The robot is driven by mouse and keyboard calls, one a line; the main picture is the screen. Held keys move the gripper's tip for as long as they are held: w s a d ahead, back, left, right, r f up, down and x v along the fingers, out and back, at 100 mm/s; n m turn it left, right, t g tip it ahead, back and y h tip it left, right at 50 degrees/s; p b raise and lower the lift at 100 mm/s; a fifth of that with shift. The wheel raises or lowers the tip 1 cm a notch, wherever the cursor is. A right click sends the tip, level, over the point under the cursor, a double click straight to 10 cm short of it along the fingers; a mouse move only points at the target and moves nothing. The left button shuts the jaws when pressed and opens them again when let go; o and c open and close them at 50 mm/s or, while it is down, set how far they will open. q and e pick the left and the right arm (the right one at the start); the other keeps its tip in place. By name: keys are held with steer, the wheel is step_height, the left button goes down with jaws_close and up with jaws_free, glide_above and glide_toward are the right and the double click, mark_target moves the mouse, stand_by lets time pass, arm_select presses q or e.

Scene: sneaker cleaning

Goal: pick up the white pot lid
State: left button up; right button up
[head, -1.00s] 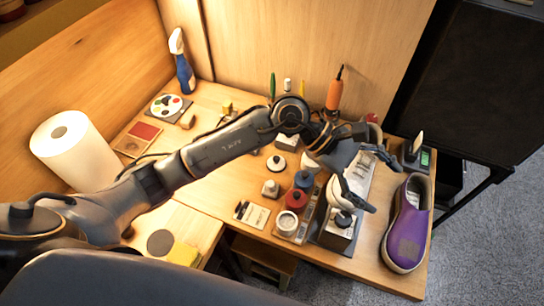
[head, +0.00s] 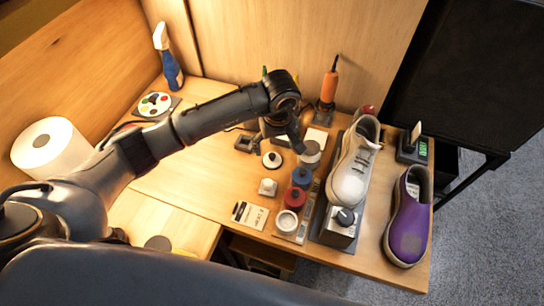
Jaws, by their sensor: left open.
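A round white piece with a dark centre (head: 272,160), which looks like the white pot lid, lies on the table left of the pots. A small pale block with a knob (head: 267,187) is just in front of it; I cannot tell for sure which is the lid. An open white pot (head: 287,223) stands in front of a red pot (head: 295,199) and a blue pot (head: 301,177). My left gripper (head: 286,143) is open and empty, pointing down just behind and right of the round piece. Its wrist partly hides its fingers. My right gripper is out of view.
A white sneaker (head: 347,178) rests on a stand with a dark knob, right of the pots. A purple shoe (head: 408,222) stands at the right edge. An orange-handled tool (head: 329,88) stands behind. The table's left-middle is fairly clear.

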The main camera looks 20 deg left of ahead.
mark_target(272, 156)
arm_select(q)
steer(key=f, duration=0.1)
steer(key=f+p, duration=0.1)
steer(key=f, duration=0.1)
steer(key=a+f+p, duration=0.1)
steer(key=f, duration=0.1)
steer(key=shift+w+f, duration=0.15)
steer(key=shift+f, duration=0.25)
steer(key=c, duration=0.9)
